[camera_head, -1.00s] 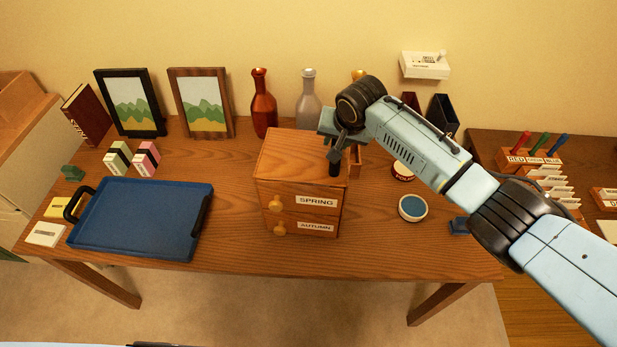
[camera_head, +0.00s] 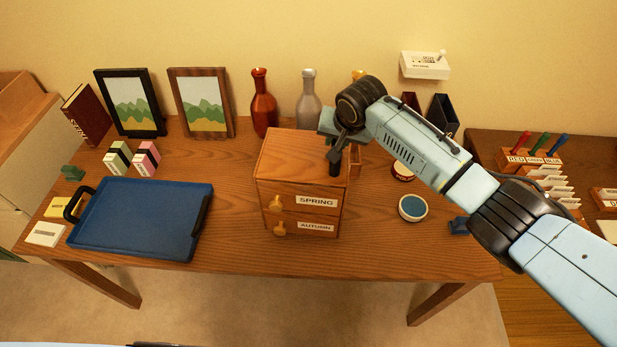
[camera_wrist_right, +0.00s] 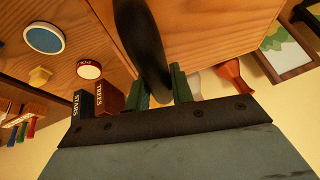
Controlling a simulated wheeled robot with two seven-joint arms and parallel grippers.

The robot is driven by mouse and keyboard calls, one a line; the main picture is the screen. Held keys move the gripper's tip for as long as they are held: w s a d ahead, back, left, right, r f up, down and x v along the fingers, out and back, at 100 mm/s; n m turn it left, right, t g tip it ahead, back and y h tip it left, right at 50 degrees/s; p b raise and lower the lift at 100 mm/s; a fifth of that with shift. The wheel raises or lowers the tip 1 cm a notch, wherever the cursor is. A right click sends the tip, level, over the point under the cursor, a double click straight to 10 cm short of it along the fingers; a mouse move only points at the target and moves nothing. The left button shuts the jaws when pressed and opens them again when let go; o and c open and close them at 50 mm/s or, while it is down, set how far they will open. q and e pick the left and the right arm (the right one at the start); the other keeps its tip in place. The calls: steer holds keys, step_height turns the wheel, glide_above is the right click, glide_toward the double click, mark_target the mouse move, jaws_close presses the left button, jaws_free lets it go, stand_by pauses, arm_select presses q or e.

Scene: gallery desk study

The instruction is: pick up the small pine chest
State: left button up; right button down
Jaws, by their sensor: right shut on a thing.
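The small pine chest (camera_head: 288,158) stands near the middle of the desk. Its two drawers face the front, with round yellow knobs and labels reading SPRING and AUTUMN. My right gripper (camera_head: 335,166) reaches down from the back right and is shut on the chest at the right side of its top. In the right wrist view the chest (camera_wrist_right: 215,30) fills the upper right as a wood panel, close against a dark finger. The finger contact is partly hidden. I cannot tell whether the chest's base is clear of the desk. My left gripper is not in view.
A blue tray (camera_head: 140,222) lies to the left of the chest. A red bottle (camera_head: 263,105) and a grey bottle (camera_head: 308,102) stand behind it. A round blue-topped tin (camera_head: 412,208) is to the right. The desk's front strip (camera_head: 240,255) is clear.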

stand_by(0.4)
steer(key=shift+w+r, duration=0.15)
steer(key=shift+r, duration=0.25)
step_height(320, 180, up, 10)
steer(key=shift+f+b, duration=0.25)
steer(key=shift+b, duration=0.1)
steer(key=shift+a+f, duration=0.15)
steer(key=shift+f, duration=2.05)
steer(key=shift+f+b, duration=0.75)
steer(key=shift+f, duration=1.85)
